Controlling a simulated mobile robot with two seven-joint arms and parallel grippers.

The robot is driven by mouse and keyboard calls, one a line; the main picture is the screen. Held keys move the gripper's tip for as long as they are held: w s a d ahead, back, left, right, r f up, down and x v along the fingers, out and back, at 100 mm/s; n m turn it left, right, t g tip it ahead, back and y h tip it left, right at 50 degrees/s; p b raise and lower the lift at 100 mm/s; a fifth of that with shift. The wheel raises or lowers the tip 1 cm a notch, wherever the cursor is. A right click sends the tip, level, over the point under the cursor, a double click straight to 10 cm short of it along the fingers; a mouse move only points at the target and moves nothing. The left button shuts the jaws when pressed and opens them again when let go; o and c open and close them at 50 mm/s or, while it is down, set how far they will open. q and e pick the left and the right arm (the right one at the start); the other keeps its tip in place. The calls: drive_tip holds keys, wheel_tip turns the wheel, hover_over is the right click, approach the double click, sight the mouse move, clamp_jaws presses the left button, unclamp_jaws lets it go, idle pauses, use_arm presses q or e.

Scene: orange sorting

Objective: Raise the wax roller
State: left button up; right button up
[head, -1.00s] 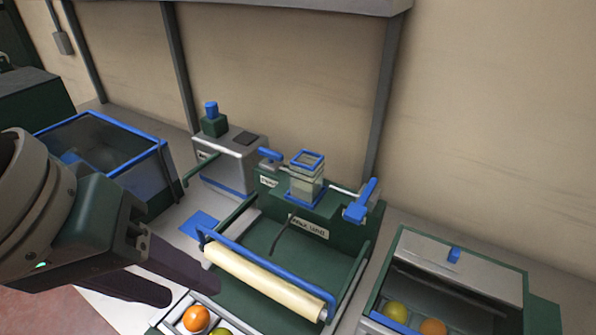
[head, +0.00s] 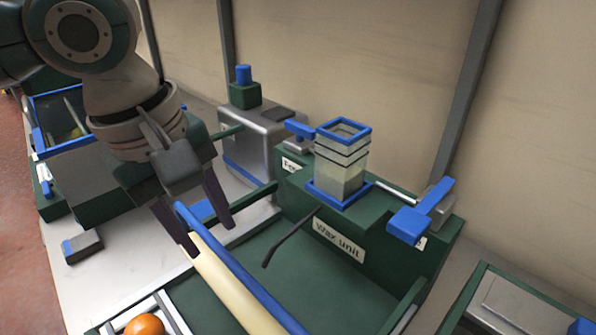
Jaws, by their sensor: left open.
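The wax roller (head: 232,292) is a cream cylinder lying along the front of the green wax unit (head: 338,240). A blue bar (head: 250,279) runs alongside it. My left gripper (head: 211,239) is open at the far left end of the roller and bar. Its two dark fingers point down, one on each side of the blue bar's end. I cannot tell whether they touch it. The roller's near end is cut off by the bottom edge. My right gripper is out of view.
A clear wax tank (head: 342,160) with a blue rim stands on the unit, with a blue lever (head: 422,214) to its right. A grey machine (head: 255,135) stands behind. An orange (head: 145,325) lies in a lane at bottom left. A blue-rimmed bin (head: 62,115) is at far left.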

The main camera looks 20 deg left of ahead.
sight(221, 252)
use_arm(q)
drive_tip(key=shift+w+d+f, duration=0.1)
drive_tip(key=shift+w+f, duration=0.1)
drive_tip(key=shift+f, duration=0.7)
drive_tip(key=shift+w+d+f, duration=0.1)
drive_tip(key=shift+w+f, duration=0.05)
drive_tip(key=shift+f, duration=0.75)
drive_tip(key=shift+c, duration=0.2)
clamp_jaws()
drive_tip(key=shift+r, duration=0.1)
